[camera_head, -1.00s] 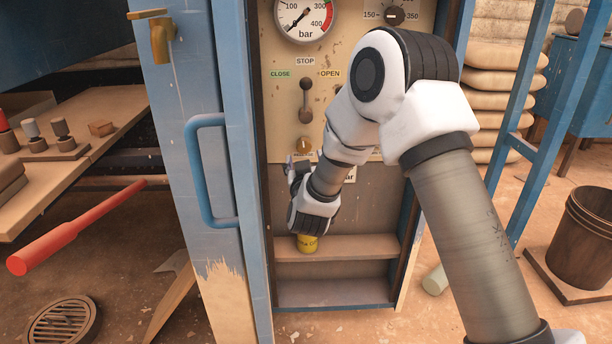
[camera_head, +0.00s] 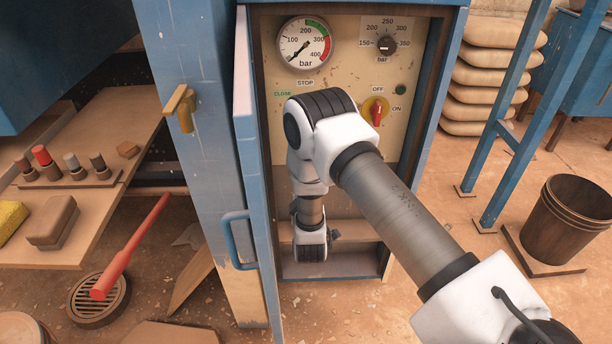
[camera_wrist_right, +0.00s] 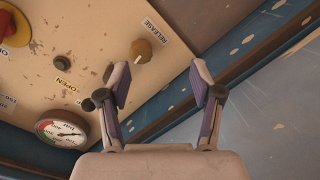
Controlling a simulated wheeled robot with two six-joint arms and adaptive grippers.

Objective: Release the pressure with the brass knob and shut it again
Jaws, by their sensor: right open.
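The brass knob (camera_wrist_right: 141,50) sits on the cream panel by the RELEASE label (camera_wrist_right: 158,31) in the right wrist view. In the head view my right arm hides it. My right gripper (camera_wrist_right: 161,70) is open and empty. Its fingers point toward the panel, and the knob shows beyond and left of the gap, apart from the fingers. In the head view the right gripper is mostly hidden by its own arm. The pressure gauge (camera_head: 304,44) has its needle pointing to the lower left; it also shows in the wrist view (camera_wrist_right: 62,131). My left gripper is not in view.
The blue cabinet door (camera_head: 247,130) stands open left of the panel, with a blue handle (camera_head: 231,240). A red rotary switch (camera_head: 377,113) and black dial (camera_head: 386,46) are on the panel. A dark lever (camera_wrist_right: 98,97) is close to the left finger. A bucket (camera_head: 566,217) stands right.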

